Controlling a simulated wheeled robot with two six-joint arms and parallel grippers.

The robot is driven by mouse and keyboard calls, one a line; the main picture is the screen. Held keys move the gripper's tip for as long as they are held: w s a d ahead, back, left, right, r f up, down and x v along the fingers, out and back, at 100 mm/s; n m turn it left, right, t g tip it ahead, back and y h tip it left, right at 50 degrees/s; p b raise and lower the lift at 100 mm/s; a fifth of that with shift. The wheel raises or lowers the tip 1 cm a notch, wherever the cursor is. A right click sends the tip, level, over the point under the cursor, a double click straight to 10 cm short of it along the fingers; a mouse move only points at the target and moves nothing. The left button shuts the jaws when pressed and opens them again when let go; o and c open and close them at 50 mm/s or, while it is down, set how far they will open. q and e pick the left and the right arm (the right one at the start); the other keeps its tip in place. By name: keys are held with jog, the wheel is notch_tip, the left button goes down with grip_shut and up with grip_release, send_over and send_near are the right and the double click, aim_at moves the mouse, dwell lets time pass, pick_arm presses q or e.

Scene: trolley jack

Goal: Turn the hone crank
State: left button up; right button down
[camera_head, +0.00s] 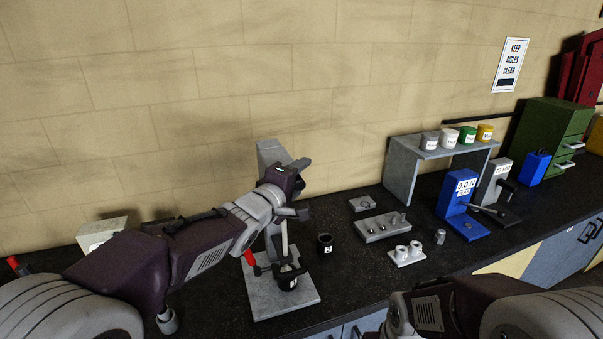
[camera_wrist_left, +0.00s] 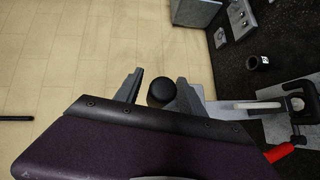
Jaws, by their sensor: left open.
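The hone stand has a grey base plate (camera_head: 262,297) and an upright grey column (camera_head: 269,152) near the wall. A pale vertical shaft (camera_head: 284,238) runs down to a black clamped part, with a red handle (camera_head: 249,257) beside it. My left gripper (camera_head: 304,188) is open at the upper part of the stand and hides much of it. In the left wrist view, a round black knob (camera_wrist_left: 161,90), which looks like the crank's grip, sits between the open fingers (camera_wrist_left: 159,93). Whether the fingers touch it I cannot tell. My right gripper is out of view.
A black numbered cup (camera_head: 325,244) stands right of the hone. Grey blocks (camera_head: 383,228) and a white holder (camera_head: 406,254) lie further right. A blue gauge box (camera_head: 458,197), a shelf of jars (camera_head: 440,148) and a green cabinet (camera_head: 548,135) stand beyond. The wall is close behind.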

pick_arm(q)
jog(key=shift+w+d, duration=0.25)
jog(key=shift+a, duration=0.1)
grip_shut()
dwell(1.2)
